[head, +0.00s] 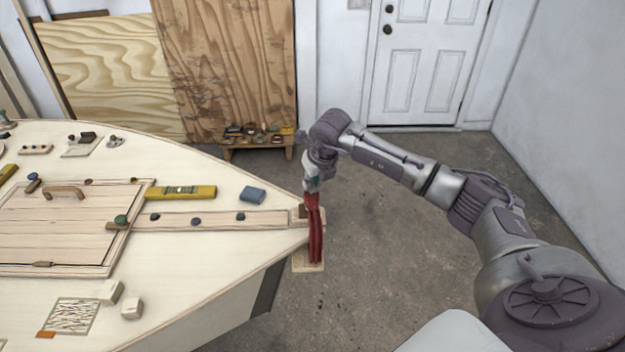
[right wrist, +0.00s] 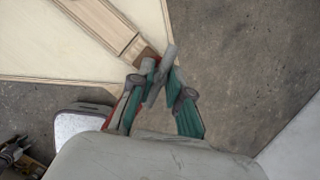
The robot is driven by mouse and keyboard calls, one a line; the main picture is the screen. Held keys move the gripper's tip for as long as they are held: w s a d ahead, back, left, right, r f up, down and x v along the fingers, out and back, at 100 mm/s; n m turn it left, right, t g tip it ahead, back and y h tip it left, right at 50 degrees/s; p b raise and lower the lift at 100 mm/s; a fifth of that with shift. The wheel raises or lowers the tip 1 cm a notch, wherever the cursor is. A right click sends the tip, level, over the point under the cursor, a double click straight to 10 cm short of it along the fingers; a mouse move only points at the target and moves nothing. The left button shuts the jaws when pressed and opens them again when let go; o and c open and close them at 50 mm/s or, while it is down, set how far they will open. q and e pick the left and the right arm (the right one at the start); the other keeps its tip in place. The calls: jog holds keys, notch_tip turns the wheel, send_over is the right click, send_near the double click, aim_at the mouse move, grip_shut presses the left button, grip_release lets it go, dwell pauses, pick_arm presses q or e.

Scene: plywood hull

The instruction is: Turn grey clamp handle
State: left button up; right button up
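A red clamp (head: 316,232) sits at the pointed bow of the plywood hull, its long red body hanging down at the tip. Its grey handle (right wrist: 161,76) shows in the right wrist view as a slanted grey bar. My right gripper (head: 312,184) is above the clamp at the bow. In the right wrist view its teal fingers (right wrist: 163,74) close in on the handle from both sides and appear to touch it. Red parts of the clamp show behind the fingers. The handle is too small and covered to make out in the head view. My left gripper is out of view.
A low bench (head: 258,141) with small items stands behind. The concrete floor right of the bow is clear.

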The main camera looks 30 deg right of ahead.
grip_shut()
